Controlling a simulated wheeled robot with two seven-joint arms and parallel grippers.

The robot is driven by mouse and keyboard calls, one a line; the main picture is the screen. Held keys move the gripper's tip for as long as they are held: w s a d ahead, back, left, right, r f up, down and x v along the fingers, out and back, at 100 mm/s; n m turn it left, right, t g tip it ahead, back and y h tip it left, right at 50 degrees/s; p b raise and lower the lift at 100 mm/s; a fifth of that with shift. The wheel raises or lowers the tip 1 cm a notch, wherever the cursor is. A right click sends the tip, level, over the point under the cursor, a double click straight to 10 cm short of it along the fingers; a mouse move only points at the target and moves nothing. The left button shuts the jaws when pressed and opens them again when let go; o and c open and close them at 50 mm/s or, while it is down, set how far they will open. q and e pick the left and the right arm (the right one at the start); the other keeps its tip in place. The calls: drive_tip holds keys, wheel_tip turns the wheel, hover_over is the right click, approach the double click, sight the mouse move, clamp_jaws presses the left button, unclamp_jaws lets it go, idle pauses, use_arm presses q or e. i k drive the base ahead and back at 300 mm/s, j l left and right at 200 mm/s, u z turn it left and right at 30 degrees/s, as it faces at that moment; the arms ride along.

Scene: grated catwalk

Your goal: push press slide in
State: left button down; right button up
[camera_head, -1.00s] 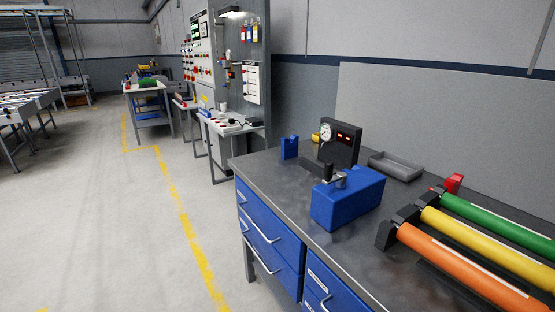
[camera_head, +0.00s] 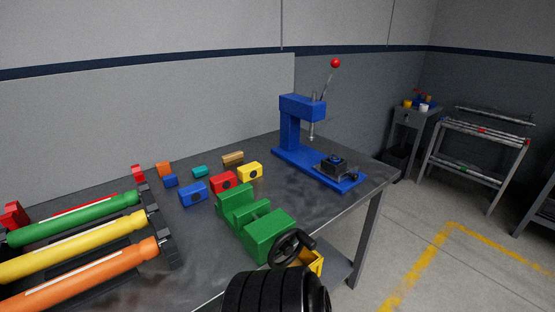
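A blue arbor press (camera_head: 293,128) stands on the far right part of the workbench. Its lever ends in a red ball (camera_head: 335,63) and points up. Its ram (camera_head: 311,130) hangs above the press base. A dark slide block (camera_head: 333,163) sits on the right front end of the blue base (camera_head: 339,178), to the right of the ram and apart from it. No gripper fingers show. A black ribbed cylindrical part (camera_head: 276,292) at the bottom edge may be part of my arm; I cannot tell.
A green vise (camera_head: 267,232) with a black handwheel is at the bench's front edge. Blue (camera_head: 194,194), red (camera_head: 223,182) and yellow (camera_head: 250,173) blocks lie behind it. Orange, yellow and green rollers (camera_head: 75,238) are at left. Steel racks (camera_head: 476,150) stand beyond the bench; the floor between is clear.

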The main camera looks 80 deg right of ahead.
sight(341, 172)
drive_tip(key=z, duration=3.3)
